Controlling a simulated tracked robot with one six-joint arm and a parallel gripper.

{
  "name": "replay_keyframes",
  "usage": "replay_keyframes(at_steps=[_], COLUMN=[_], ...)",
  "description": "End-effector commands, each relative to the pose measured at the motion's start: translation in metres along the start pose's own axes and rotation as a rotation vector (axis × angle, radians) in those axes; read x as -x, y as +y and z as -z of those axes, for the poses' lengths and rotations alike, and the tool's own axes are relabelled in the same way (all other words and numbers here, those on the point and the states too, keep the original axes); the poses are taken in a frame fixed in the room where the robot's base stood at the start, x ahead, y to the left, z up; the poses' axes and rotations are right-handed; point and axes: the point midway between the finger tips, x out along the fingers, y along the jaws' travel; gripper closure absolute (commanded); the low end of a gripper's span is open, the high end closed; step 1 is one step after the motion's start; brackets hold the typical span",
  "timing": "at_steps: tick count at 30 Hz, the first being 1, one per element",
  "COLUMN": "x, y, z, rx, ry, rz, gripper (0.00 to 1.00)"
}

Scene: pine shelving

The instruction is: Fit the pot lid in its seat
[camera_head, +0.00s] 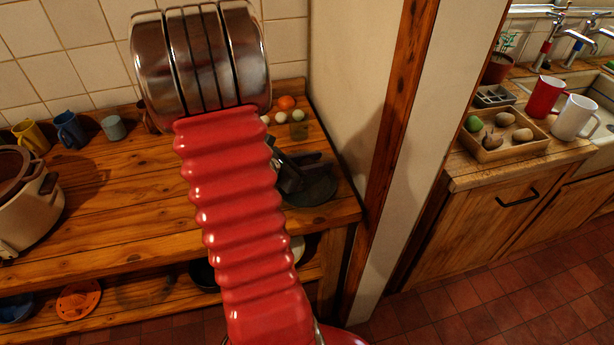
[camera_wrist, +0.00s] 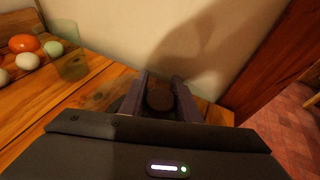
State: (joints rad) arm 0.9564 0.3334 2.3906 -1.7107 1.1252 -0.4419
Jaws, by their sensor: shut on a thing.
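My gripper (camera_head: 312,167) is shut on a dark round knob (camera_wrist: 159,97), seen between its two fingers in the wrist view (camera_wrist: 160,88). The knob appears to belong to a dark round lid (camera_head: 318,190) at the right end of the wooden shelf, mostly hidden in the wrist view. I cannot tell whether the lid touches the shelf.
Mugs (camera_head: 70,130) line the back left. A wall and post (camera_head: 400,110) close off the right. The shelf (camera_head: 125,205) between pot and arm is clear.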

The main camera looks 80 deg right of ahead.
Motion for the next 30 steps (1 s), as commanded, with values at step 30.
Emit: replay_keyframes(at_steps=[30], x=[0.009], y=[0.000], z=[-0.025], rx=[-0.005], ry=[-0.002], rz=[-0.001], gripper=[1.00])
